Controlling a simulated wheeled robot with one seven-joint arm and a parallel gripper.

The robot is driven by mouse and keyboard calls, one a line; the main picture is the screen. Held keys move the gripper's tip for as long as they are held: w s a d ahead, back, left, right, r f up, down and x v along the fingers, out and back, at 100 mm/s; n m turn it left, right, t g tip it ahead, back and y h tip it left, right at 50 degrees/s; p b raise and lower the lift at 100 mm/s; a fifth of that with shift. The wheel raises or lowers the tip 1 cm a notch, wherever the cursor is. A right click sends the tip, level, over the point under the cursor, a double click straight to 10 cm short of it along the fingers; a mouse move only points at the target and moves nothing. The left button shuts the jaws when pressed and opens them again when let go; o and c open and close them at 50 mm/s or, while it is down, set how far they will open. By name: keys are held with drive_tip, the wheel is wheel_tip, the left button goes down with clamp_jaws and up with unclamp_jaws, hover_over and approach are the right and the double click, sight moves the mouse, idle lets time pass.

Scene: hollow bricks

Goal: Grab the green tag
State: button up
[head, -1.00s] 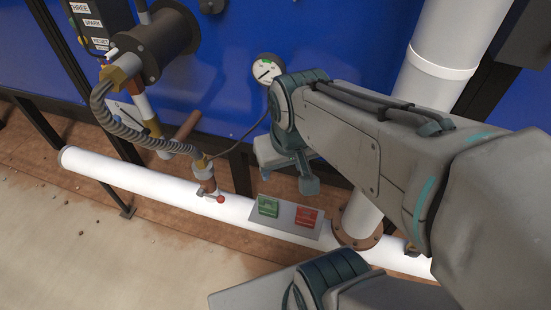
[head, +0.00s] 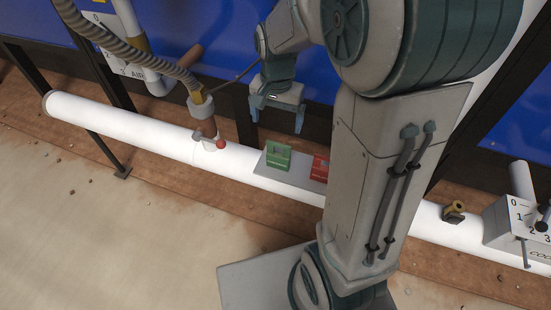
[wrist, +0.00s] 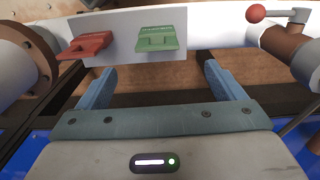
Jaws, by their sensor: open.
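The green tag (head: 278,155) sits on a grey plate (head: 262,169) mounted on the white pipe. It also shows in the wrist view (wrist: 157,39), ahead of my fingers and near the middle. A red tag (head: 320,168) sits beside it on the same plate, partly hidden by my arm in the head view; it shows whole in the wrist view (wrist: 86,45). My gripper (head: 277,122) is open and empty, behind the plate on the side of the blue wall. Its two blue fingers (wrist: 157,80) are spread and apart from the green tag.
A valve with a red-knobbed lever (head: 221,145) stands on the pipe left of the plate. A grey hose (head: 150,55) hangs at the upper left. A box with numbered dial (head: 515,225) is at the right. The floor in front is open.

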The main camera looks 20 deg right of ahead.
drive_tip(key=b, duration=0.2)
hover_over(278, 154)
drive_tip(key=f, duration=0.9)
drive_tip(key=shift+a, duration=0.25)
drive_tip(key=shift+d+f+b, duration=0.15)
drive_tip(key=shift+f+b, duration=0.4)
drive_tip(key=shift+f, duration=0.85)
drive_tip(key=shift+d+f+b, duration=0.15)
drive_tip(key=shift+f+b, duration=0.35)
drive_tip(key=shift+f, duration=0.85)
drive_tip(key=c, duration=1.1)
drive_tip(key=shift+r, duration=0.15)
